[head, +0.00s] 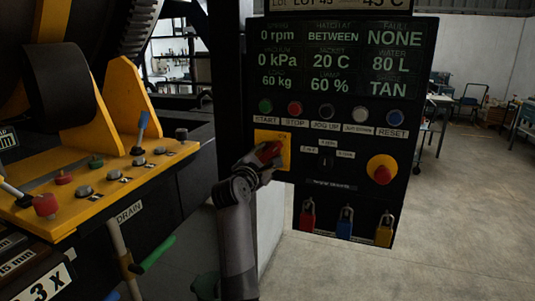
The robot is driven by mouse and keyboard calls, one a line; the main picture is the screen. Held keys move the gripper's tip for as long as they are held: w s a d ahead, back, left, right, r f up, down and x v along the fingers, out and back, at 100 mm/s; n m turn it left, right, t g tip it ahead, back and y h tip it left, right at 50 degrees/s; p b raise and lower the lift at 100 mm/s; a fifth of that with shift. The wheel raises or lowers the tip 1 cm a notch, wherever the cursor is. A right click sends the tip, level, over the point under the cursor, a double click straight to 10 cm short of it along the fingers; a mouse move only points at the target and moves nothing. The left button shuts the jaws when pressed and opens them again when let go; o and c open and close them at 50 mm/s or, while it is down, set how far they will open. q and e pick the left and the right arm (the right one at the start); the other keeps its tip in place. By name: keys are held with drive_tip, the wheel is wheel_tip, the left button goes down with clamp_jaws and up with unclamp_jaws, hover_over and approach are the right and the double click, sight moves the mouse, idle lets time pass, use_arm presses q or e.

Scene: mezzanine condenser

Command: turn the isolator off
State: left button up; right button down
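The isolator is a red rotary handle (270,150) on a yellow square plate (286,140), low on the left of the black control panel (330,100). My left gripper (264,162) is at the handle, reaching up from below, and covers much of the handle and the plate's lower left. The handle appears to slant up to the right, but its exact setting is hard to read. I cannot tell whether the fingers are closed on it. My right gripper is not in view.
A row of push buttons (326,110) runs above the isolator. A red emergency knob (382,174) on yellow is at the right. Red, blue and yellow padlocks (346,223) hang below. A yellow lever console (90,180) stands left. The floor at right is open.

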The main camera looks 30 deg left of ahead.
use_arm(q)
drive_tip(key=shift+w, duration=0.15)
clamp_jaws()
idle(0.5)
